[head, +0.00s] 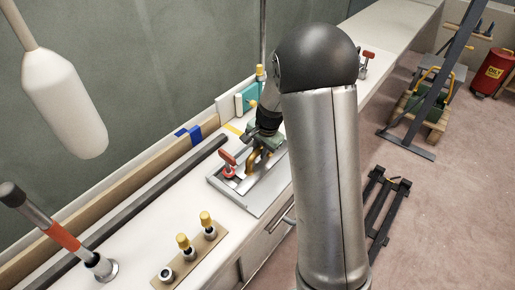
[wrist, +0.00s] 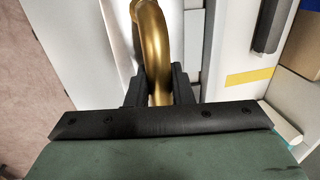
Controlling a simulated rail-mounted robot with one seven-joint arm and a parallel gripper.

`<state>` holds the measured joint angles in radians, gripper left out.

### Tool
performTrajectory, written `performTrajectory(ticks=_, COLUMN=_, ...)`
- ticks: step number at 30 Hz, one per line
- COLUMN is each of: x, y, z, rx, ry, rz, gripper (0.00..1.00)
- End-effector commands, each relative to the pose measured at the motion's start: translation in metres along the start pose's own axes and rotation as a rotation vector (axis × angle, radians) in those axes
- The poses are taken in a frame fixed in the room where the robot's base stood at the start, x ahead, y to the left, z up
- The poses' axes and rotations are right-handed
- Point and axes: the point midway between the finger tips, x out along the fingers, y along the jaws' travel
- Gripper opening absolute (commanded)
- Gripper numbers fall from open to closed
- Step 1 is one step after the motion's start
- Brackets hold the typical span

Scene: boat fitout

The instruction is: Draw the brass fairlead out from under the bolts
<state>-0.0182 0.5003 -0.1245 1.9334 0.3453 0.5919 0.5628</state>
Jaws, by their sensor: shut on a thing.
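The brass fairlead shows in the wrist view (wrist: 152,35) as a curved, gold-coloured bar running between my fingers. My gripper (wrist: 158,85) is shut on it, with a dark finger on each side. In the head view the fairlead (head: 254,160) is a small brass arc over a grey metal plate (head: 253,205), and my gripper (head: 262,148) is at it, partly hidden by my arm. I cannot make out the bolts at the fairlead or whether it is still under them.
A red-handled clamp (head: 228,162) stands on the plate just left of the fairlead. A wooden strip (head: 207,249) with yellow-capped posts lies on the near bench. A dark rail (head: 135,190) runs along the bench. A white fender (head: 65,105) hangs at the left.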

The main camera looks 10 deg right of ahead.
Motion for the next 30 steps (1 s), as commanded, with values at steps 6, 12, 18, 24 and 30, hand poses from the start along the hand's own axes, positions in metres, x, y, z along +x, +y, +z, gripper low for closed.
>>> performTrajectory(ticks=6, x=-0.003, y=0.008, z=-0.001, rx=0.001, ry=0.002, rz=-0.003, gripper=0.0)
performTrajectory(ticks=12, x=-0.004, y=0.016, z=0.0, rx=0.002, ry=0.001, rz=-0.002, gripper=0.0)
performTrajectory(ticks=18, x=-0.006, y=0.024, z=-0.001, rx=0.0, ry=0.002, rz=-0.003, gripper=0.0)
performTrajectory(ticks=24, x=-0.007, y=0.032, z=-0.001, rx=0.001, ry=0.002, rz=-0.002, gripper=0.0)
performTrajectory(ticks=30, x=-0.009, y=0.04, z=0.0, rx=0.001, ry=0.002, rz=-0.003, gripper=0.0)
